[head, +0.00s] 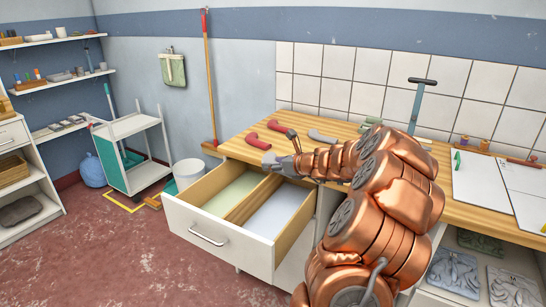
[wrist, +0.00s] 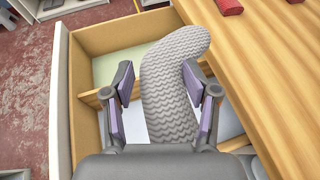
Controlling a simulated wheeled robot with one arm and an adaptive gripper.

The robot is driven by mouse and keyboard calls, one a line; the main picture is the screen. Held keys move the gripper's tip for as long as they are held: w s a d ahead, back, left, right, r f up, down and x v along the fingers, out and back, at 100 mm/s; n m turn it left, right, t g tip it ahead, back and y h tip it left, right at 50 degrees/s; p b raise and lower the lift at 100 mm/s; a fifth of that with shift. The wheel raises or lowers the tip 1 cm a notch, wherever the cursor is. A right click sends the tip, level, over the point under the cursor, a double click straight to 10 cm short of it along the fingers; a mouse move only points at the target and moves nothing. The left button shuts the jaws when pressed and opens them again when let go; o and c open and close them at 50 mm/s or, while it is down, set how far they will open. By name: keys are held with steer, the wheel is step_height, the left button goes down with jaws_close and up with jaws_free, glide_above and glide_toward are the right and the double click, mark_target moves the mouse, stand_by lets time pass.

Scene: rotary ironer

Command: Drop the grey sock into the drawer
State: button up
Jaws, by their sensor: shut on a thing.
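The grey knitted sock (wrist: 172,85) is between the two fingers of my gripper (wrist: 163,98) in the wrist view, and its curved end points up and right. My gripper is shut on it. In the head view the sock (head: 280,164) shows as a small grey shape beside my gripper (head: 292,152), above the drawer's counter side. The drawer (head: 222,241) is pulled open under the counter. A wooden divider (head: 250,199) splits it into a pale green-floored compartment (head: 232,192) and a pale blue-white one (head: 275,214). The sock hides part of the divider in the wrist view.
The wooden counter (head: 235,148) borders the drawer. Red pieces (head: 262,141) and another grey piece (head: 322,137) lie on it behind my gripper. White boards (head: 482,180) lie at the right. A white bin (head: 188,173) and a cart (head: 135,165) stand left of the drawer.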

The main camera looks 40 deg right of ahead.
steer(key=shift+d+r, duration=0.2)
steer(key=shift+d, duration=0.45)
step_height(320, 180, down, 6)
steer(key=b, duration=0.7)
steer(key=o, duration=1)
steer(key=shift+s+r, duration=0.1)
steer(key=v, duration=1.1)
steer(key=shift+s+r, duration=0.2)
steer(key=shift+s, duration=0.15)
